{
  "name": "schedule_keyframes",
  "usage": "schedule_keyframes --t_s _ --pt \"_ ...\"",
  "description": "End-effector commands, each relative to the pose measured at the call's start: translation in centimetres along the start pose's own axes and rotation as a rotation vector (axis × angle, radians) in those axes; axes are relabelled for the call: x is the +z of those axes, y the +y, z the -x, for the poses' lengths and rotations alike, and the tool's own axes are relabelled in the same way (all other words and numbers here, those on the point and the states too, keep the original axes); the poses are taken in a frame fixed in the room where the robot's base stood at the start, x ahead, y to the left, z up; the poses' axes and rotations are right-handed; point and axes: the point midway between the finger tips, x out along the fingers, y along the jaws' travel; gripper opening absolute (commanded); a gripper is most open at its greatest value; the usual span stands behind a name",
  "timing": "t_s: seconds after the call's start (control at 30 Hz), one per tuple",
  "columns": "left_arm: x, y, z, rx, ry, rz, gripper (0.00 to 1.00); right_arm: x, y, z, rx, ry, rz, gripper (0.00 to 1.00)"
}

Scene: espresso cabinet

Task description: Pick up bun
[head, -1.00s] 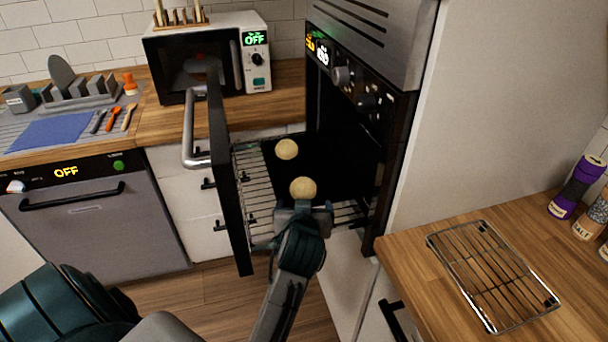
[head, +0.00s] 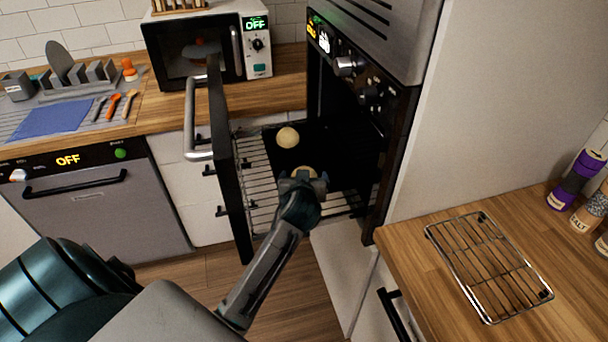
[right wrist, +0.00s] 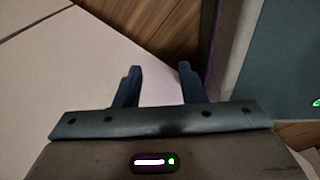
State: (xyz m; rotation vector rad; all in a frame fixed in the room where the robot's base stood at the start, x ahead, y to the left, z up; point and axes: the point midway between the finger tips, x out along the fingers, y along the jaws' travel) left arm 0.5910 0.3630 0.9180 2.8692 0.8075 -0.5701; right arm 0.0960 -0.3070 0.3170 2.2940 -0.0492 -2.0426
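Two round pale buns are in the open oven. The farther bun (head: 288,137) sits uncovered on a black tray (head: 335,150). The nearer bun (head: 304,171) is mostly hidden behind my left gripper (head: 304,180), with only its top showing. My left gripper has its fingers apart, one on each side of the nearer bun; whether they touch it is hidden. My right gripper (right wrist: 158,80) shows in the right wrist view with fingers apart and nothing between them, away from the buns.
The oven door (head: 228,165) stands open at the left of the oven rack (head: 262,190), close to my left arm. An empty wire cooling rack (head: 488,265) lies on the right wooden counter (head: 415,250). Spice jars (head: 575,180) stand at its right edge. A microwave (head: 205,50) stands behind.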

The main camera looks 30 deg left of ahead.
Motion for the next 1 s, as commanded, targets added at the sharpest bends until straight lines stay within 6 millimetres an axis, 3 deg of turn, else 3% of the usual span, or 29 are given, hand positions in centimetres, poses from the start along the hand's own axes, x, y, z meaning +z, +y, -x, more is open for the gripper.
schedule_keyframes --t_s 0.3,0.53,0.83,1.0 --pt "0.0 0.0 -0.6 0.0 0.0 0.0 0.86 1.1 -0.2 0.0 -0.003 -0.018 -0.001 0.36" --pt "0.1 0.0 -0.6 0.0 0.0 0.0 0.41 1.2 0.5 0.1 0.005 -0.019 0.003 0.36" --pt "-0.2 0.0 -0.5 0.0 0.001 0.001 0.39 0.7 0.7 0.1 0.007 -0.008 0.004 0.36" --pt "-2.5 0.0 0.4 0.0 0.005 0.002 0.39 0.7 0.7 -0.3 0.007 -0.009 0.004 0.36"
